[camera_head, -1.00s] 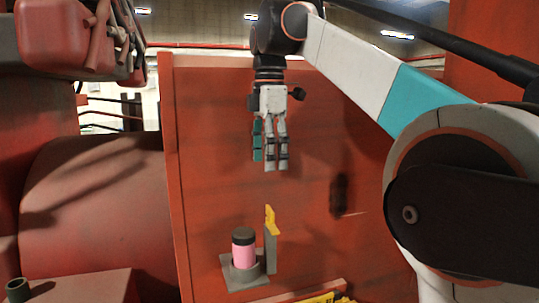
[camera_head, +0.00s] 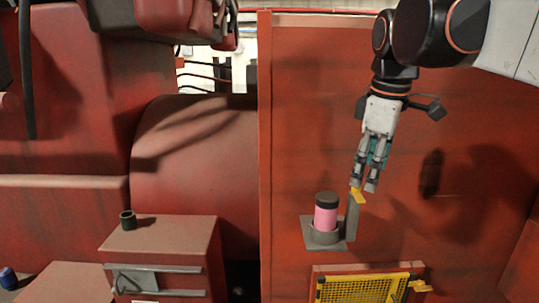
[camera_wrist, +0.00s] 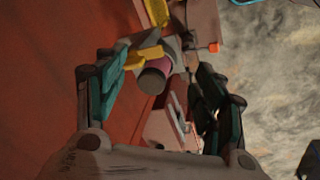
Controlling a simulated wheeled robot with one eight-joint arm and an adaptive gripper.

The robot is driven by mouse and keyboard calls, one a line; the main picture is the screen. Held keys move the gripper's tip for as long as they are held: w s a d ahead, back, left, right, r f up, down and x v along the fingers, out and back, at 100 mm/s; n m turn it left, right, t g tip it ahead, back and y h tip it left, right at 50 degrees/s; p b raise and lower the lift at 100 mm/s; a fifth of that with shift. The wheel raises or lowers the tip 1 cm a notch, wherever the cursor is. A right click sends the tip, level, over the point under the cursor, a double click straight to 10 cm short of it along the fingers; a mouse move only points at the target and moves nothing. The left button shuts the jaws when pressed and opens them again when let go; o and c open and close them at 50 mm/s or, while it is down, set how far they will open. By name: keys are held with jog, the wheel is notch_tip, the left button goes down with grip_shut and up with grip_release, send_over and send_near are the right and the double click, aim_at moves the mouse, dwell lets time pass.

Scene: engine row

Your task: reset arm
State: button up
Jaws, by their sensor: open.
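My gripper (camera_head: 367,178) hangs fingers down in front of the red panel in the head view. It is open and empty. Below it and to its left, a pink cylinder with a dark cap (camera_head: 326,214) stands upright in a grey holder (camera_head: 308,232). A grey post with a yellow tab (camera_head: 358,196) rises beside the holder, close below the fingertips; I cannot tell whether they touch. In the wrist view, the open fingers (camera_wrist: 165,95) show on both sides, with the dark-capped cylinder (camera_wrist: 154,78) beyond and between them.
A yellow mesh panel (camera_head: 362,289) sits low below the holder. A small dark cup (camera_head: 128,220) stands on a red cabinet (camera_head: 170,235) at left. A blue object (camera_head: 8,278) lies at the lower left edge. The red panel's vertical edge (camera_head: 265,150) stands left of the holder.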

jog(key=s+f+m+t, duration=0.2)
jog(key=s+f+m, duration=0.5)
jog(key=f, duration=0.5)
jog(key=s+f+m+t, duration=0.3)
jog(key=s+f+m, duration=0.1)
jog(key=s+f, duration=0.7)
notch_tip(320, 180, down, 35)
jog(key=w+b, duration=0.1)
jog(key=b, duration=3.3)
jog(key=shift+w+a+f+b, duration=0.15)
jog(key=shift+w+f+b, duration=0.05)
jog(key=shift+w+b, duration=0.15)
